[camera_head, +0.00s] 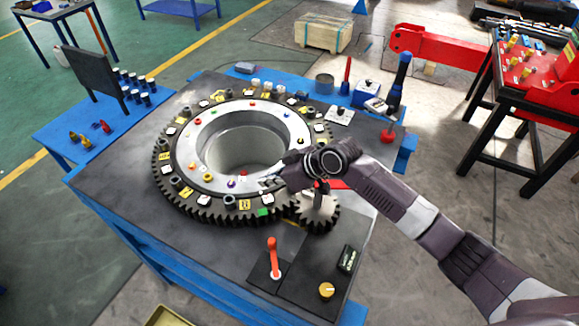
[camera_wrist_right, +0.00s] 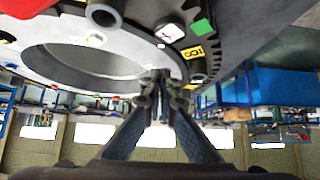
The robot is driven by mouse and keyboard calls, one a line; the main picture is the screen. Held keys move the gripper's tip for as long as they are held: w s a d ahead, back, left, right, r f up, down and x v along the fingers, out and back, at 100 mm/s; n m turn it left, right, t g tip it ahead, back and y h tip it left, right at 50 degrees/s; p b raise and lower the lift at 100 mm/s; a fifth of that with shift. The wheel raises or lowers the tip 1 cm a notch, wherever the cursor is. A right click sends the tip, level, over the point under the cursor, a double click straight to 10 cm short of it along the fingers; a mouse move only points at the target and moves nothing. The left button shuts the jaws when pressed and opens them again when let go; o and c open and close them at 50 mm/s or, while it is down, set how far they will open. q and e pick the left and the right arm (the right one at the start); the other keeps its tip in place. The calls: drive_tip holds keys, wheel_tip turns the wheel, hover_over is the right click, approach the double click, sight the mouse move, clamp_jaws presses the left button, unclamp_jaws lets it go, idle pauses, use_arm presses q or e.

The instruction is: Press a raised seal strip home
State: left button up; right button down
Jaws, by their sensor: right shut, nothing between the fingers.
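A large toothed ring (camera_head: 168,195) lies on a dark-topped blue bench, with a pale inner ring (camera_head: 190,150) around a round opening. I cannot make out a raised seal strip for certain in either view. My right gripper (camera_head: 268,181) is shut and empty, over the near right part of the pale ring. In the wrist view its fingertips (camera_wrist_right: 161,78) meet close by the ring's edge (camera_wrist_right: 185,50); I cannot tell whether they touch it. My right wrist hides part of the toothed ring. My left gripper is out of view.
A small gear (camera_head: 318,213) meshes with the ring at the near right. A red lever (camera_head: 273,256) and a yellow knob (camera_head: 326,290) stand near the bench front. A blue-handled lever (camera_head: 399,78) stands at the back right. A dark upright panel (camera_head: 92,78) is at left.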

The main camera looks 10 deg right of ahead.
drive_tip(key=b+v, duration=0.2)
drive_tip(key=v, duration=0.7)
drive_tip(key=shift+w, duration=0.1)
drive_tip(key=shift+d, duration=0.15)
